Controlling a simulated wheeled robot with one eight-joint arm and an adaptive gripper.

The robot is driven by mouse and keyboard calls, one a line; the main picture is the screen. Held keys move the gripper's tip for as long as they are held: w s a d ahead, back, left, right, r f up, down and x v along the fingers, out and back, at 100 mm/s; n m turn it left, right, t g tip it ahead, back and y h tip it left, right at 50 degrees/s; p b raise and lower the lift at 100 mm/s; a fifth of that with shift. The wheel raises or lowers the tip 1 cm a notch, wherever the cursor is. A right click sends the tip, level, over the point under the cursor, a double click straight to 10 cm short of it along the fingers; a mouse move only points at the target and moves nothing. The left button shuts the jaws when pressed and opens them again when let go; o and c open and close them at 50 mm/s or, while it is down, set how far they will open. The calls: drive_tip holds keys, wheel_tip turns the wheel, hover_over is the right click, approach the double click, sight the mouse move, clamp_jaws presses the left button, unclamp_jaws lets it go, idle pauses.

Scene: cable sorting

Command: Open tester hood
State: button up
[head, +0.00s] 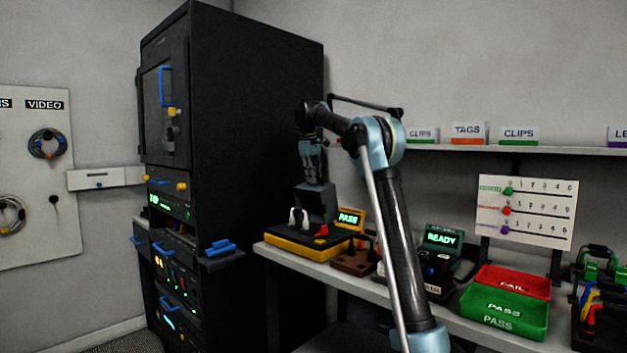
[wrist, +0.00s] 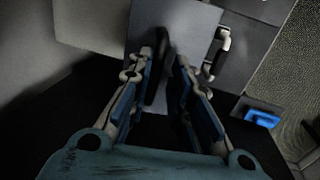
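The tester (head: 290,243) is a low yellow and black unit on the bench, with a lit green PASS display (head: 348,217) at its right. A dark grey box-like part, which looks like the hood (head: 316,204), stands upright at its back. My gripper (head: 314,180) points down just above this part in the head view. In the wrist view, my gripper's two fingers (wrist: 168,62) are apart, with a thin dark upright piece (wrist: 161,85) between them and a grey panel (wrist: 190,25) beyond. I cannot tell whether the fingers touch the dark piece.
A tall black rack (head: 255,120) stands close left of my arm. A READY unit (head: 442,240), a red FAIL tray (head: 512,283) and a green PASS tray (head: 505,318) sit on the bench to the right. A shelf (head: 540,150) runs along the wall. Air above the trays is free.

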idle(0.3)
wheel_tip(320, 180, up, 12)
drive_tip(key=s+a, duration=0.1)
drive_tip(key=shift+s+a+f, duration=0.15)
drive_tip(key=shift+s+a, duration=0.05)
idle(0.5)
